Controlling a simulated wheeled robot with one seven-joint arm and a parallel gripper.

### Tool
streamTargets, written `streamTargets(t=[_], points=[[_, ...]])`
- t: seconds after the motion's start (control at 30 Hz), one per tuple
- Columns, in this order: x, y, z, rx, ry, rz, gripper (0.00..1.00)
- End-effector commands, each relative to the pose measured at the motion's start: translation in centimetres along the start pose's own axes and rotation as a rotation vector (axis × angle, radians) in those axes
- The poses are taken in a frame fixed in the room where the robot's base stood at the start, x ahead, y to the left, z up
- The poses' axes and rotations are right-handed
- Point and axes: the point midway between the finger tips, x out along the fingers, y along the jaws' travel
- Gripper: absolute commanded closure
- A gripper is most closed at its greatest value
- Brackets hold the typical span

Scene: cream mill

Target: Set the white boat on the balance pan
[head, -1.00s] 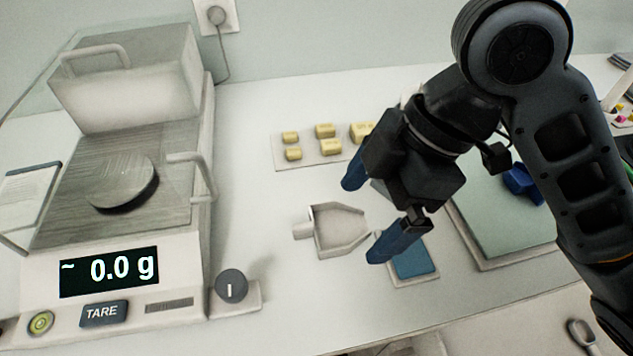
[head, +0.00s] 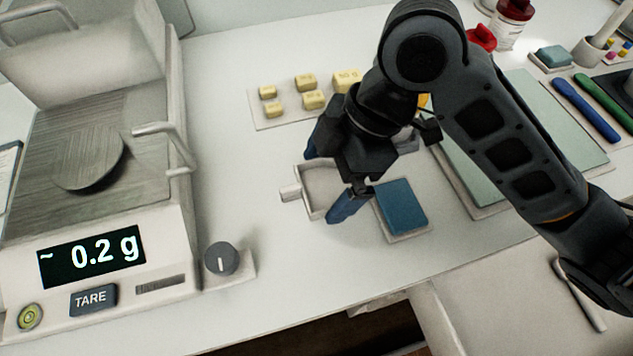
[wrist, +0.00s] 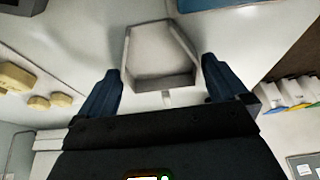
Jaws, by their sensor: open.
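The white boat (head: 318,183) is a shallow weighing tray with a short tab handle. It lies on the white bench to the right of the balance, partly hidden behind my gripper in the head view. My gripper (head: 327,190) is open and low over the boat. In the wrist view the boat (wrist: 160,55) lies beyond my gripper (wrist: 162,90), roughly centred between the blue fingers, its tab toward me. I cannot tell whether the fingers touch it. The balance pan (head: 88,158) is a bare round metal disc inside the balance (head: 165,245), whose display reads 0.2 g.
A raised shield with a handle (head: 165,140) stands at the pan's right. Yellow weights (head: 305,82) sit on a tray behind the boat. A blue pad (head: 402,207) is right of it, with a green mat (head: 500,150) farther right. Bench between boat and knob (head: 221,259) is clear.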

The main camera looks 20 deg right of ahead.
Motion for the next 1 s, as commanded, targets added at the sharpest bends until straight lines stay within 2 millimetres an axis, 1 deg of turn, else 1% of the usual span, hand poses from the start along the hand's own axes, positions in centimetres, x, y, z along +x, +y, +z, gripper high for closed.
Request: streamTargets(t=[0.23, 0.67, 0.7, 0.87, 0.97, 1.0], points=[[0.1, 0.0, 0.0, 0.0, -0.001, 0.0, 0.01], [0.1, 0.0, 0.0, 0.0, -0.001, 0.0, 0.42], [0.1, 0.0, 0.0, 0.0, -0.001, 0.0, 0.44], [0.0, 0.0, 0.0, -0.001, -0.001, 0.0, 0.44], [-0.7, 0.0, -0.3, -0.003, -0.001, 0.0, 0.44], [-1.2, 0.0, -0.5, -0.003, -0.002, 0.0, 0.44]])
